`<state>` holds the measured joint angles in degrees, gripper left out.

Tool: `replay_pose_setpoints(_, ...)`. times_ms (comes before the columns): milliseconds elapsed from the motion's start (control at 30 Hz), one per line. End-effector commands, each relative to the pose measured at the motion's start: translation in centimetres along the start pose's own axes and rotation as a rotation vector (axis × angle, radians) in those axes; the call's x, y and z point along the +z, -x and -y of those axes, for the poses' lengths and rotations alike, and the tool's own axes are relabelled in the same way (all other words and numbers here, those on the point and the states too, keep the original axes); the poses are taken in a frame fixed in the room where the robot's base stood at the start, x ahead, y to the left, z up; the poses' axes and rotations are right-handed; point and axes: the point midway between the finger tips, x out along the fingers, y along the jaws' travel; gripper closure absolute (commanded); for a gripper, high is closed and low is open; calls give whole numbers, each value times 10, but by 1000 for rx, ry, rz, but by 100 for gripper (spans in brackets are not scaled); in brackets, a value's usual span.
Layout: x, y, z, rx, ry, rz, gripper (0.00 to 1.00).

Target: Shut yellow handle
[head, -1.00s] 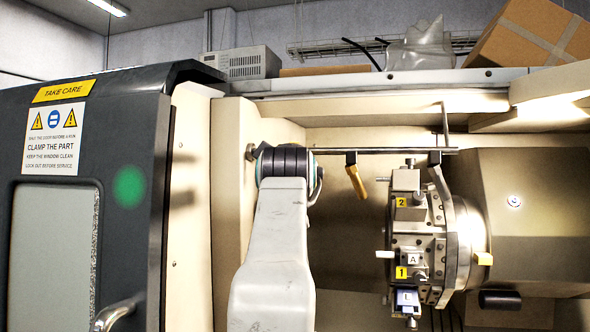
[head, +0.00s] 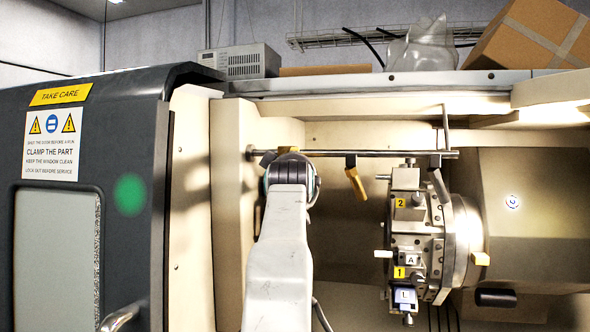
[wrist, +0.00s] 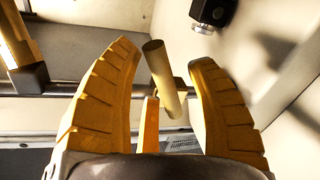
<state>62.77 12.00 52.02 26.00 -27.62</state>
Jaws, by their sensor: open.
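A yellow handle (head: 356,183) hangs, tilted, from a dark mount on the horizontal rail (head: 380,153) in the head view. In the wrist view a yellow bar on a dark mount (wrist: 28,77) shows at the left edge, outside my fingers. My gripper (wrist: 164,60) is open, its two yellow fingers apart. Between them lie a tan cylinder (wrist: 162,75) and a narrow orange-yellow piece (wrist: 149,126); I cannot tell whether the fingers touch them. The head view hides my fingers behind my arm, beside another dark mount (head: 268,158).
A round chuck (head: 462,235) with tooling blocks and labels stands right of the handle. A dark door (head: 130,80) with a window and warning sign is at the left. A cream wall (head: 232,190) is close left of my arm. A cardboard box (head: 525,38) sits on top.

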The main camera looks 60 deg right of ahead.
Motion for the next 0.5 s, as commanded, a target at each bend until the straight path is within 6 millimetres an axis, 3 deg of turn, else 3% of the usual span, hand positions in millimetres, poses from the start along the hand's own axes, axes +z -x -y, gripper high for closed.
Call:
replay_pose_setpoints(233,0,0,0,0,0,0,48)
replay_pose_setpoints(500,0,0,0,0,0,0,72)
